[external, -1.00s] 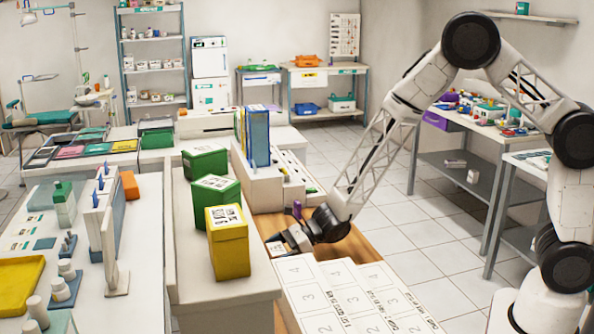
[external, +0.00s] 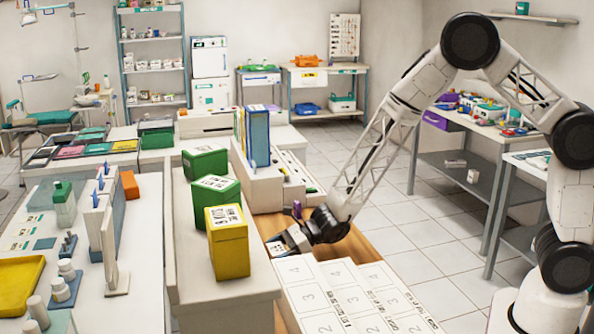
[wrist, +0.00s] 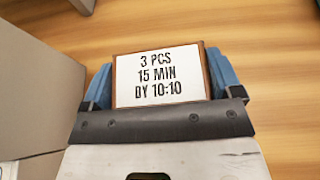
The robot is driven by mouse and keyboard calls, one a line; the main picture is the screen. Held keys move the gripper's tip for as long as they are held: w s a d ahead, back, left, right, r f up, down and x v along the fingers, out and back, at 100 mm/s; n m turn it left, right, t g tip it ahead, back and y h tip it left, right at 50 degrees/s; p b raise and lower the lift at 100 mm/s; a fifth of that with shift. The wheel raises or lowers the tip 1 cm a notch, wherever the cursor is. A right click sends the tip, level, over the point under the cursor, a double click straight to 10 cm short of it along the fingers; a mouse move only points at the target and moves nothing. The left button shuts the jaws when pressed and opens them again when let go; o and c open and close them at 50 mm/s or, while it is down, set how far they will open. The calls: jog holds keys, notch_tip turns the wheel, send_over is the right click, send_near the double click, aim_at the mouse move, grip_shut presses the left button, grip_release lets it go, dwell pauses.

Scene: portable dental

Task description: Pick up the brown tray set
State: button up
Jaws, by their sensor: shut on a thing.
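The brown tray set shows in the wrist view as a brown-edged block (wrist: 118,82) with a white label reading "3 PCS 15 MIN BY 10:10". My gripper (wrist: 160,88) has a blue finger on each side of it and is shut on it. In the external view my gripper (external: 283,244) is low over the wooden surface (external: 373,246), between the white counter and the numbered white boxes. The tray set is small and partly hidden by my gripper there, so I cannot tell whether it touches the wood.
Numbered white boxes (external: 330,292) stand close in front of my gripper. A white counter with green boxes (external: 217,197) and a yellow box (external: 228,243) is at left. A small purple object (external: 297,209) and blue upright folders (external: 258,136) are behind. Bare wood lies to the right.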

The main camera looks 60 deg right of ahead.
aim_at(277, 249)
jog(key=shift+r, duration=0.1)
jog(key=shift+r, duration=4.9)
